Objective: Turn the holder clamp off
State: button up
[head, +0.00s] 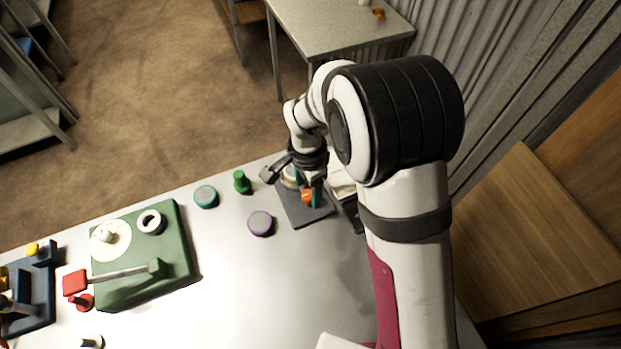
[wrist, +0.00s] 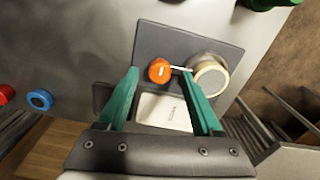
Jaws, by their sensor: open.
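The holder is a dark square plate (head: 293,213) near the back right of the table; the plate also shows in the wrist view (wrist: 155,38). On it are an orange knob (wrist: 159,70) with a thin pale rod and a round cream-topped cylinder (wrist: 210,77). The orange knob also shows in the head view (head: 307,197); the cylinder is largely hidden there by my gripper. My gripper (wrist: 160,74) is open, with its teal fingers pointing at the plate. In the wrist view the orange knob appears between the fingertips; contact cannot be told.
A white block (wrist: 163,112) sits in a dark tray beside the plate. A green knob (head: 242,182), a teal disc (head: 206,196) and a purple disc (head: 261,223) stand to the left. A green base (head: 175,271) with a red-ended lever is farther left. The front table middle is clear.

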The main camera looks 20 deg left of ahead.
jog(key=shift+f, duration=0.8)
grip_shut()
